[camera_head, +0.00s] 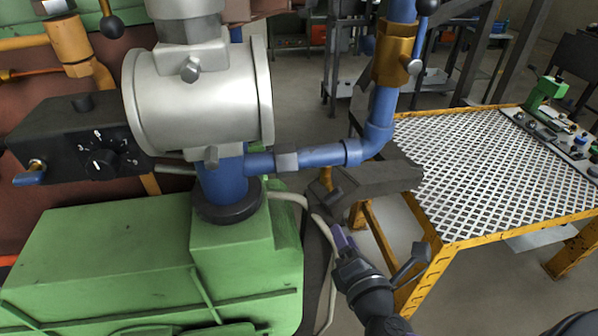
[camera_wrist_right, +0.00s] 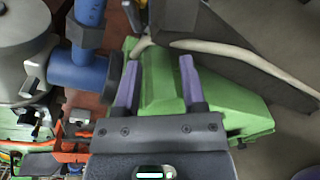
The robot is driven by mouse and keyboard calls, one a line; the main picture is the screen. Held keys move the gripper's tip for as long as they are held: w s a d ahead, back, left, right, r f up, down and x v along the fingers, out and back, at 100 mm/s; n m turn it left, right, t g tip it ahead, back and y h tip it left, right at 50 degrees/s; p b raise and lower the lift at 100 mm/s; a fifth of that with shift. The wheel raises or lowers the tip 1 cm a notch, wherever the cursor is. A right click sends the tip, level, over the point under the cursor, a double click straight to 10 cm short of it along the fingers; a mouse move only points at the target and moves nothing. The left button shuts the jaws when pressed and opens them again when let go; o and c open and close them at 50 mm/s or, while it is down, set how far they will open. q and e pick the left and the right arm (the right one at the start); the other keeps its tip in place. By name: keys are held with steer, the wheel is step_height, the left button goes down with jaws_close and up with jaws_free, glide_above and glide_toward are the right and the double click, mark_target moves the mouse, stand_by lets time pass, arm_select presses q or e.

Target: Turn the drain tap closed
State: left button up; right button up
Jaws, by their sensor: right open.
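A small brass tap with a blue handle (camera_head: 30,177) sticks out of the left end of the black control box. A brass valve (camera_head: 393,55) with a black-knobbed lever is on the blue pipe at top centre; another brass valve (camera_head: 70,40) is at top left. I cannot tell from the frames which one is the drain tap. My right gripper (camera_head: 342,238) is low in the middle, beside the green housing and well apart from all three. In the wrist view its purple fingers (camera_wrist_right: 158,75) are spread and empty, with green housing behind. My left gripper is not in view.
The green housing (camera_head: 110,250) and grey cylinder (camera_head: 195,100) stand left. A blue pipe (camera_head: 320,157) runs right above my gripper. A pale hose (camera_head: 290,198) hangs close by. A yellow-framed mesh table (camera_head: 440,243) stands right. Some floor shows between.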

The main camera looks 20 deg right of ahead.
mark_target(335, 200)
steer(key=shift+n+t+h, duration=0.3)
steer(key=shift+n+t, duration=0.2)
steer(key=shift+t, duration=0.2)
steer(key=w+r, duration=0.1)
steer(key=w, duration=0.2)
steer(key=w+d, duration=0.1)
steer(key=w, duration=0.2)
steer(key=w+d+r, duration=0.1)
steer(key=w, duration=0.3)
steer(key=shift+d+r+p, duration=0.15)
steer(key=shift+r+p, duration=0.2)
steer(key=shift+p, duration=0.05)
jaws_close()
